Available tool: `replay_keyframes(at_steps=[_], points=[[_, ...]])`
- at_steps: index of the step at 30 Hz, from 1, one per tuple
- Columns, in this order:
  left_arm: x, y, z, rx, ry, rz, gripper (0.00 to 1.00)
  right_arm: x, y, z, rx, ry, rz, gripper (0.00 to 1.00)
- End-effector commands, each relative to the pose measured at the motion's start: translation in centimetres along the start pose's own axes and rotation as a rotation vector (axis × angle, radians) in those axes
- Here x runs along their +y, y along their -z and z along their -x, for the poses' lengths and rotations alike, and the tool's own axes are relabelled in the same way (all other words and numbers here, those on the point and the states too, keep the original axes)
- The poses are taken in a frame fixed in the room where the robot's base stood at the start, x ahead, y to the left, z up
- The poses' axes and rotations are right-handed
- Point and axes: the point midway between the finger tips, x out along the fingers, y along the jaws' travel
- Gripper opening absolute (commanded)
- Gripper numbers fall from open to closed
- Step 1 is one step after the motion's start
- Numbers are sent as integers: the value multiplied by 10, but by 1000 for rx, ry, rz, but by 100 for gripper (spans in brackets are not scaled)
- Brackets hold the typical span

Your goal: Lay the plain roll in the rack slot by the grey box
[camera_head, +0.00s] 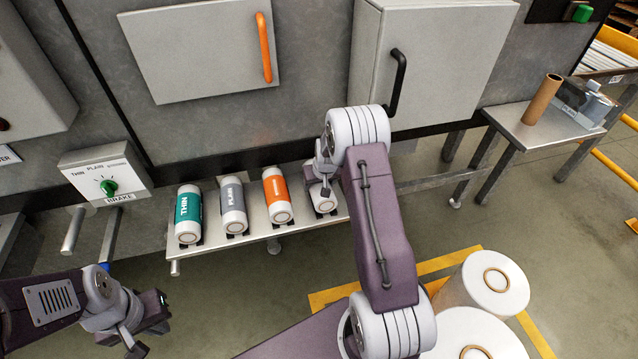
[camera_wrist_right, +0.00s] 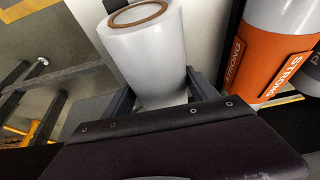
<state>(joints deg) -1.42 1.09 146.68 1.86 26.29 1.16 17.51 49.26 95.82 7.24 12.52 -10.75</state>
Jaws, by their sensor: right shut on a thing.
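My right gripper (camera_head: 322,186) is shut on a white roll (camera_head: 324,203) at the right end of the rack (camera_head: 296,228). In the right wrist view the fingers sit on both sides of this white roll (camera_wrist_right: 150,55); no label shows on its visible side. Its brown core ring faces the camera. Whether it rests fully in the slot is hard to tell. To its left lie an orange STRONG roll (camera_head: 277,195), a grey-labelled PLAIN roll (camera_head: 233,205) and a teal THIN roll (camera_head: 189,215). My left gripper (camera_head: 145,328) is open and empty, low at the left.
A grey box with a black handle (camera_head: 430,45) is behind my right arm. A brake selector box (camera_head: 105,178) stands left of the rack. A side table (camera_head: 510,118) holds a brown tube (camera_head: 542,99). Large white rolls (camera_head: 495,282) stand on the floor at the right.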

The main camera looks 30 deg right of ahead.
Motion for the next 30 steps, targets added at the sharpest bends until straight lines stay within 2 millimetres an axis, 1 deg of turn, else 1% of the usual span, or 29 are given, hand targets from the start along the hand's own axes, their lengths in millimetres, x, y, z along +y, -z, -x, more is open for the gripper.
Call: replay_keyframes(at_steps=[7, 8, 9, 10, 20, 23, 27, 30], points=[[0, 0, 0, 0, 0, 0, 0, 0, 1, 0, 3, 0, 0, 0], [0, 0, 0, 0, 0, 0, 0, 0, 1, 0, 2, 0, 0, 73], [0, 0, 0, 0, 0, 0, 0, 0, 1, 0, 2, 0, 0, 84], [0, 0, 0, 0, 0, 0, 0, 0, 1, 0, 2, 0, 0, 92], [0, 0, 0, 0, 0, 0, 0, 0, -1, 1, -2, 0, 0, 93], [0, 0, 2, 0, 0, 0, 0, 0, 1, 15, 1, 0, 0, 93], [0, 0, 5, 0, 0, 0, 0, 0, 2, 48, 4, 0, -1, 93], [0, 1, 6, 0, 0, 0, 0, 0, 1, 68, 4, 0, 0, 93]])
